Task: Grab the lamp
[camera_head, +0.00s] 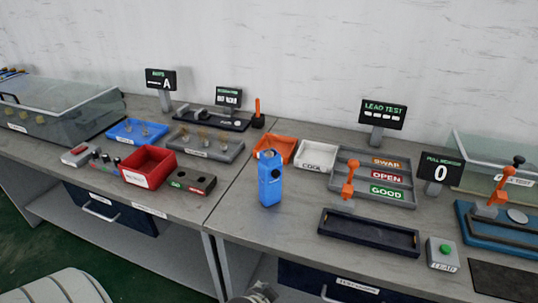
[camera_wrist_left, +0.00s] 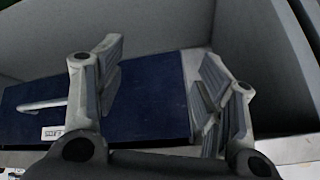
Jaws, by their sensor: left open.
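The lamp does not show between the fingers. My right gripper is in neither view.
Behind the lamp are an orange bin (camera_head: 288,149) and a white COOL tray (camera_head: 317,155). A red bin (camera_head: 149,167) and a two-hole block (camera_head: 191,181) stand left. A dark tray (camera_head: 368,233) lies right. Bench around the lamp's front is clear.

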